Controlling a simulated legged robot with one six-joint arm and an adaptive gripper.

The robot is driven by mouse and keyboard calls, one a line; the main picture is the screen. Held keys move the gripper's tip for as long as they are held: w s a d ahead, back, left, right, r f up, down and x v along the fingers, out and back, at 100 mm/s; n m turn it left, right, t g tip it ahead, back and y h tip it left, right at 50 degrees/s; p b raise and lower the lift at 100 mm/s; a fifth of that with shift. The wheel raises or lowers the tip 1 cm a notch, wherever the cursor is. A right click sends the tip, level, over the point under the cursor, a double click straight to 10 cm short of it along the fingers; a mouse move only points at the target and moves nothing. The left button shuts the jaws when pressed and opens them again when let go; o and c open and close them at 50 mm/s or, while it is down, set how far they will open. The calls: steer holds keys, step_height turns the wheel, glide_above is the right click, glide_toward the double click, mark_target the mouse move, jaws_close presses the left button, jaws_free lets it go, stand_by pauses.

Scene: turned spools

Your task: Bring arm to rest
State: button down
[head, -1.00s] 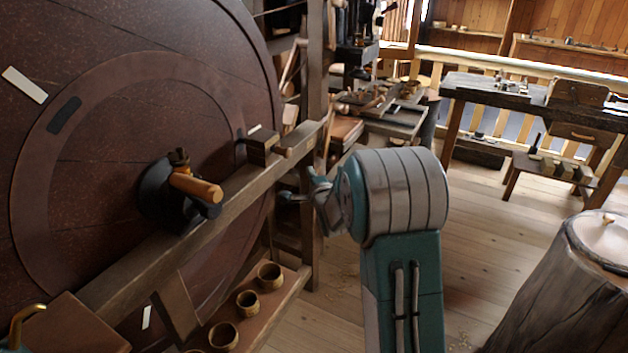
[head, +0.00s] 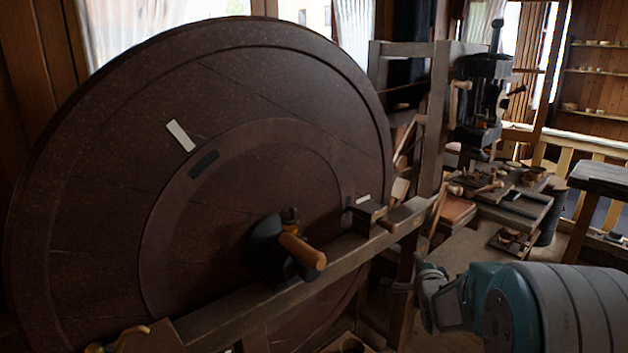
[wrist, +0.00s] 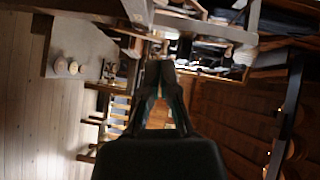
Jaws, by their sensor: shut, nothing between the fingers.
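My gripper (wrist: 158,70) shows in the wrist view, its two dark fingers drawn together at the tips with nothing held. It points into the workshop, apart from any object that I can make out. In the head view my arm, grey and teal, is at the lower right, in front of the workbenches. Its grey wrist end points left, towards the wooden beam (head: 345,268); the fingers are not clear there.
A large dark wheel (head: 110,215) with a wooden handle (head: 302,252) fills the left of the head view. The beam crosses in front of it, close to my arm. A cluttered bench (head: 525,205) and a black press (head: 482,95) stand behind the arm.

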steer(key=s+a+r+n+g, duration=0.3)
steer(key=s+a+n, duration=0.1)
steer(key=s, duration=0.4)
steer(key=s+a+r+n+g, duration=0.2)
steer(key=s+a+n, duration=0.25)
steer(key=s, duration=0.25)
steer(key=s+a+n+g+y, duration=0.1)
steer(key=s+a+n+g, duration=0.1)
steer(key=s, duration=0.8)
steer(key=s+a+f+n+g+y, duration=0.1)
steer(key=s+a+n+g, duration=0.2)
steer(key=s+n, duration=0.4)
steer(key=s, duration=0.4)
steer(key=shift+f+g, duration=0.25)
steer(key=shift+g, duration=0.15)
steer(key=shift+w, duration=0.1)
